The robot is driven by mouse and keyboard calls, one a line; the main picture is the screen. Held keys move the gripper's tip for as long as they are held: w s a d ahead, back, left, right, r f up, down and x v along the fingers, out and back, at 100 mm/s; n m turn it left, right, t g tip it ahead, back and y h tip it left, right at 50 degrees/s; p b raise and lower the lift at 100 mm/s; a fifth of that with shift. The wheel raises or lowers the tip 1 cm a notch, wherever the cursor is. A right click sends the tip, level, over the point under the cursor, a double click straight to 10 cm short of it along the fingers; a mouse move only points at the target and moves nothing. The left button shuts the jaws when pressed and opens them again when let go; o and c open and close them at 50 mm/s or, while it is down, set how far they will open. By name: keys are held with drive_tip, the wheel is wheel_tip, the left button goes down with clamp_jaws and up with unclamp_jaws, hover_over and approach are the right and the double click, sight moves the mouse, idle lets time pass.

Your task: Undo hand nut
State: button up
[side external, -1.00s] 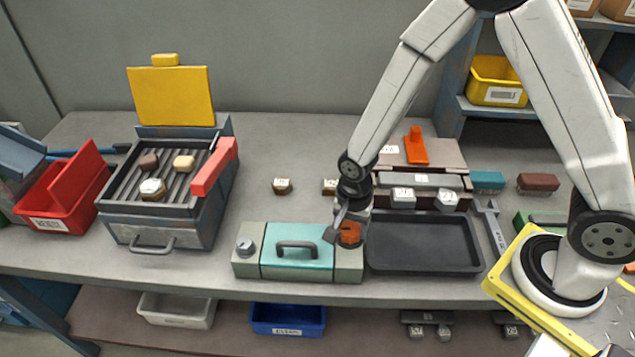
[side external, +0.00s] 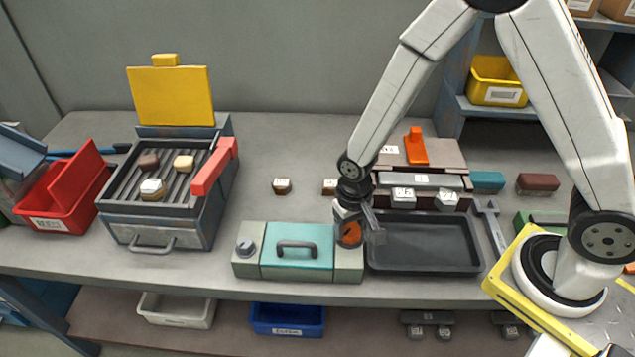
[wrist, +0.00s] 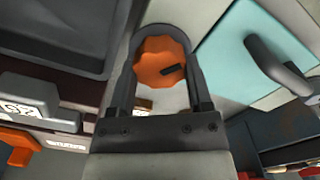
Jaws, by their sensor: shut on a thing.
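The hand nut (side external: 349,233) is an orange scalloped knob on the right end of the teal and grey box (side external: 298,243). In the wrist view the hand nut (wrist: 161,63) has a dark mark on its face and sits between my two dark fingers. My gripper (side external: 352,225) points down over it and is shut on it. The fingers partly hide the nut in the side external view. Whether the nut is raised off the box cannot be told.
A dark empty tray (side external: 425,262) lies close to the right of the box. The box has a dark handle (side external: 297,246) on its lid and a grey knob (side external: 246,247) at its left end. A grill (side external: 160,230) with an open yellow lid stands at the left.

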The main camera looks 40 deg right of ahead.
sight(350, 228)
drive_tip(key=n, duration=0.6)
drive_tip(key=shift+n, duration=0.4)
drive_tip(key=o, duration=1.3)
drive_tip(key=shift+r, duration=0.15)
drive_tip(key=shift+r, duration=3.8)
drive_tip(key=s+d+r+m+t, duration=0.1)
drive_tip(key=s+d, duration=0.1)
drive_tip(key=s+d+r+m, duration=0.2)
drive_tip(key=d, duration=0.1)
drive_tip(key=s+d+r+m+t, duration=0.1)
drive_tip(key=s+d+r, duration=0.1)
drive_tip(key=d, duration=0.1)
drive_tip(key=shift+d+r+t, duration=0.15)
drive_tip(key=shift+d+t, duration=0.1)
drive_tip(key=shift+t, duration=0.05)
